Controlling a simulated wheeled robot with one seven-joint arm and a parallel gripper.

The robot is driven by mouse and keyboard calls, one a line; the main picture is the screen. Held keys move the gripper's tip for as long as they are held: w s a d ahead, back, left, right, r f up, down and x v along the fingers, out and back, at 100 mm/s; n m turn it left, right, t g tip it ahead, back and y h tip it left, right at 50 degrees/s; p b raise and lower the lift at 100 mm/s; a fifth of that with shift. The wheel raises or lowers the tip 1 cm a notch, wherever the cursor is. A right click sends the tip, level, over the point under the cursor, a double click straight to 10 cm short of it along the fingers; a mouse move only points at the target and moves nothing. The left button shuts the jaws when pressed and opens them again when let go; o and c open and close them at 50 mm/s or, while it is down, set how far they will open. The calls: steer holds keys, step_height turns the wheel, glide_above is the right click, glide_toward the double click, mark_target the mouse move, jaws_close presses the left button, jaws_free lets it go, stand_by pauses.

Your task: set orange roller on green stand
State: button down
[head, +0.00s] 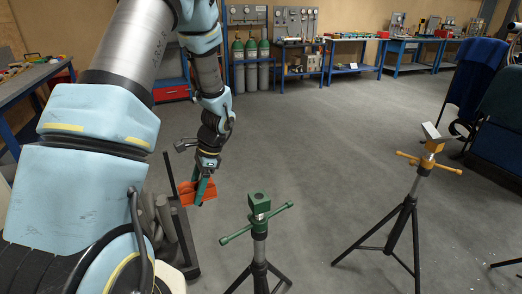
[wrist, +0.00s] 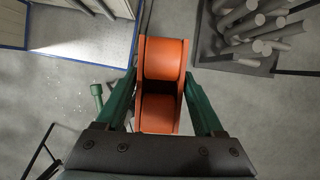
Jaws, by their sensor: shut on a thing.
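The orange roller (head: 187,191) is held in my gripper (head: 201,190), left of and a little above the green stand in the head view. In the wrist view the roller (wrist: 165,60) sits between the two green fingers of my gripper (wrist: 160,78), which are shut on its sides. In the wrist view a green handle end (wrist: 97,96) shows left of the fingers; the rest is hidden behind my gripper.
A yellow-handled tripod stand (head: 431,150) with a metal top stands to the right. A dark rack of grey bars (head: 165,215) is close left of my gripper; it also shows in the wrist view (wrist: 240,55). Floor between the stands is clear. Workbenches line the back wall.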

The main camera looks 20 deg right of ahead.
steer(key=s+d+r+m+t+h+p, duration=0.1)
steer(key=s+d+r+m+t+p, duration=0.2)
steer(key=d+r+m, duration=0.65)
step_height(320, 180, up, 2)
steer(key=m+t+h, duration=0.2)
steer(key=m+h, duration=0.1)
steer(key=m, duration=0.6)
glide_above(257, 193)
steer(key=s, duration=0.1)
steer(key=shift+s+d+f+b, duration=0.1)
steer(key=shift+f+b, duration=0.9)
steer(key=shift+f, duration=0.1)
steer(key=shift+s+f+b, duration=0.1)
steer(key=shift+f+b, duration=0.9)
steer(key=shift+f, duration=0.05)
steer(key=shift+w+f, duration=0.1)
steer(key=shift+f, duration=0.1)
steer(key=shift+f+b, duration=1.4)
steer(key=shift+b, duration=0.05)
steer(key=shift+f, duration=0.1)
steer(key=shift+f+b, duration=0.35)
steer(key=shift+b, duration=0.1)
steer(key=shift+f+b, duration=0.3)
steer(key=shift+f, duration=0.05)
jaws_free()
